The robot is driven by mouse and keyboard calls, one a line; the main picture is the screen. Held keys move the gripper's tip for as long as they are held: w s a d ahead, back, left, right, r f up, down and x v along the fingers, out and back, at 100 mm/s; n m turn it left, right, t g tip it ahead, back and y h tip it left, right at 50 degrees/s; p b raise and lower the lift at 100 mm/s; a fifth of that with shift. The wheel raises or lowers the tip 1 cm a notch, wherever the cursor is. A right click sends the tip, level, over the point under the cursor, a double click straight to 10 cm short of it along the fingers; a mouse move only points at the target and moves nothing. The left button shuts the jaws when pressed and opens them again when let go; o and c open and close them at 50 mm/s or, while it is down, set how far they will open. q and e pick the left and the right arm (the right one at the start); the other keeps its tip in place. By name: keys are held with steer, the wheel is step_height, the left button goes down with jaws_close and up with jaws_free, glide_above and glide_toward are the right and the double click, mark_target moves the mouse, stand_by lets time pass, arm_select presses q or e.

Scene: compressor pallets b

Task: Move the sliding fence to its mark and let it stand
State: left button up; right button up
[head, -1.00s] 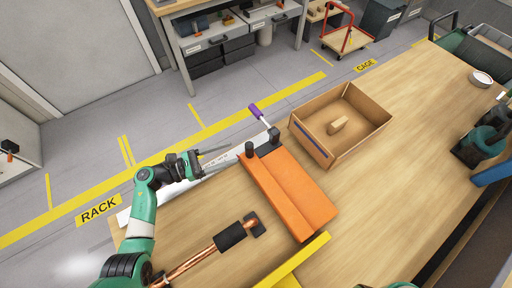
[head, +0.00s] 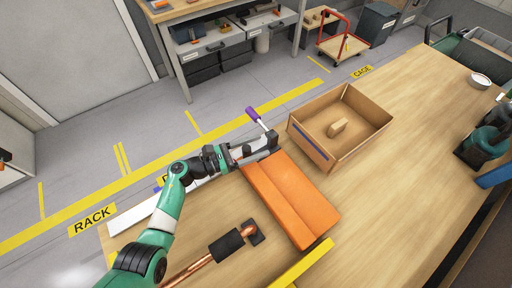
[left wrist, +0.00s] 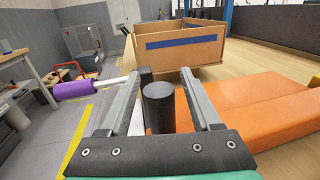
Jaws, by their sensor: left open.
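The sliding fence (head: 290,200) is a long orange block with a stepped face, lying across the bench at the end of a pale rail (head: 135,213). A black upright knob (left wrist: 158,105) stands at its rail end, beside a dark block with a purple-handled lever (head: 253,114); the purple handle (left wrist: 74,90) also shows in the left wrist view. My left gripper (head: 247,152) is open at the knob. In the left wrist view its fingers (left wrist: 160,82) lie on either side of the knob, with gaps visible. The fence's mark cannot be made out. My right gripper is out of view.
An open cardboard box (head: 365,141) with a small tan block inside stands just beyond the fence. A copper pipe with a black sleeve (head: 229,244) lies nearer, and a yellow bar (head: 305,263) is at the fence's near end.

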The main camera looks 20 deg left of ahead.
arm_select(q)
steer(key=shift+c, duration=0.2)
jaws_close()
stand_by(1.3)
